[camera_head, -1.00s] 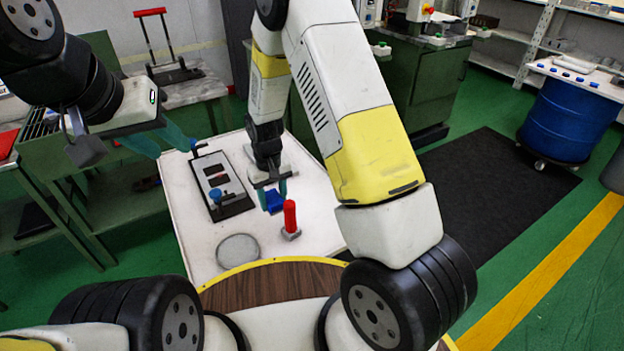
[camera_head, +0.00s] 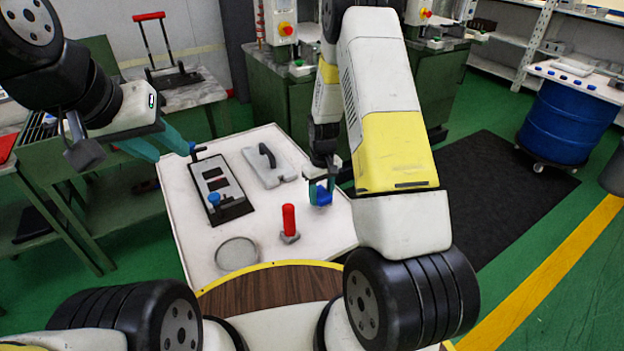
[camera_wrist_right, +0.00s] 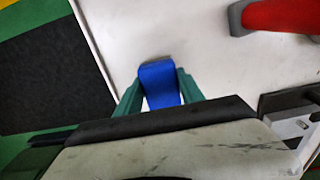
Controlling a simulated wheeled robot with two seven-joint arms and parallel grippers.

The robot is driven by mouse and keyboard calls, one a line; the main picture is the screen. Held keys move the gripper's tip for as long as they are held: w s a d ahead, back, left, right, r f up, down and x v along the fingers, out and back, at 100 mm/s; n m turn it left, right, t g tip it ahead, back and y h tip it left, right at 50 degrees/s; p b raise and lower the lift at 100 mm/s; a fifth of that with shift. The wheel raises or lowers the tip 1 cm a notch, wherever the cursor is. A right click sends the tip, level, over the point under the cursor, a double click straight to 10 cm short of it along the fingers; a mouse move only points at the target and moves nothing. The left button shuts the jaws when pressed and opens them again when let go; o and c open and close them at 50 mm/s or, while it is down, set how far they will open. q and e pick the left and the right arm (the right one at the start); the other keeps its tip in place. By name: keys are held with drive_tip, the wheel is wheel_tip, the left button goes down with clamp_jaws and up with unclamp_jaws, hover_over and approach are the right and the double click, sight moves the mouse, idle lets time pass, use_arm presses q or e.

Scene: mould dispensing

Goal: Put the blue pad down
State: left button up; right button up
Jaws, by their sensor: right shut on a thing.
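The blue pad (camera_head: 321,194) is between the teal fingers of my right gripper (camera_head: 318,186), which is shut on it. In the head view it is over the right part of the white table (camera_head: 258,148), close to the table surface. The wrist view also shows the pad (camera_wrist_right: 159,84) between the two fingers, with the white tabletop (camera_wrist_right: 200,40) beneath; I cannot tell whether it touches the table. My left gripper (camera_head: 150,140) is at the left, away from the pad, with teal fingers partly hidden; I cannot tell its opening.
A red-handled tool (camera_head: 289,222) stands left of the pad. A grey black-handled block (camera_head: 268,166), a mould plate (camera_head: 217,190) and a round grey dish (camera_head: 237,254) are also on the table. The table's right edge is close to the pad.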

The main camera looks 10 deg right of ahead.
drive_tip(key=shift+a+f, duration=0.1)
drive_tip(key=shift+f, duration=0.9)
drive_tip(key=o, duration=1.5)
drive_tip(key=shift+f, duration=0.1)
drive_tip(key=shift+c, duration=0.2)
wheel_tip(320, 180, up, 12)
drive_tip(key=shift+f, duration=0.1)
wheel_tip(320, 180, up, 10)
drive_tip(key=m+t, duration=0.1)
hover_over(321, 193)
drive_tip(key=s, duration=0.3)
drive_tip(key=s+a+r+m+t+y, duration=0.1)
drive_tip(key=s+r+t+y, duration=0.1)
drive_tip(key=s+r, duration=0.7)
drive_tip(key=s+a+r+m+t, duration=0.1)
drive_tip(key=s+r+t, duration=0.2)
drive_tip(key=s+r, duration=0.6)
drive_tip(key=s, duration=0.3)
drive_tip(key=shift+a, duration=0.15)
